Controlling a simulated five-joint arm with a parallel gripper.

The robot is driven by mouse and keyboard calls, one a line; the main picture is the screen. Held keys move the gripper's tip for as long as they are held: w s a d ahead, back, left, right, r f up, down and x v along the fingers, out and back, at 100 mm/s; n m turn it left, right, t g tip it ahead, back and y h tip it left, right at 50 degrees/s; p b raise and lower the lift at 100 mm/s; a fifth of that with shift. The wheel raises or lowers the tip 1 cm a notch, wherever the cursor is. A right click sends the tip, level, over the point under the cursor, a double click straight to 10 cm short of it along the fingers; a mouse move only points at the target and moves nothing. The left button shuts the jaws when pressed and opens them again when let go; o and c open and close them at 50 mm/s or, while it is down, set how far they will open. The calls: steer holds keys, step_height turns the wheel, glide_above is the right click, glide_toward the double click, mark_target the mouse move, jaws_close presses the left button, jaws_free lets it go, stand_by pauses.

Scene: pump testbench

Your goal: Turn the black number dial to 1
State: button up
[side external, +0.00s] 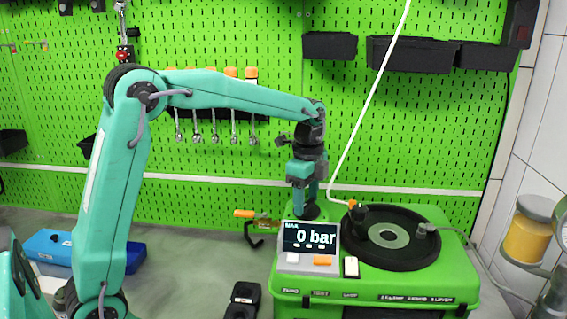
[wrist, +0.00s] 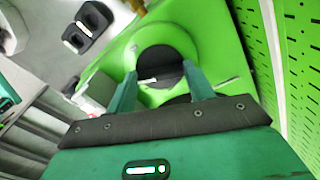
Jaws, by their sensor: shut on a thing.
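The black number dial (side external: 311,213) is at the back left of the green pump testbench (side external: 440,262), just behind the display. My gripper (side external: 312,200) points down over it, with its fingers shut on the dial. In the wrist view the dial (wrist: 166,72) is a dark disc between the two teal fingers of my gripper (wrist: 162,76). A pale line shows near the dial, but no number on it is readable. The side view partly hides the dial behind the display and the fingers.
The display (side external: 310,237) reads 0 bar. A large black ring (side external: 390,256) with a white hose above it sits right of the gripper. A green pegboard (side external: 400,130) with tools and black bins stands close behind. A blue box (side external: 50,248) lies on the bench at left.

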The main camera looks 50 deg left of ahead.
mark_target(306, 202)
steer(key=shift+r, duration=0.1)
steer(key=o, duration=1)
steer(key=shift+r, duration=3.85)
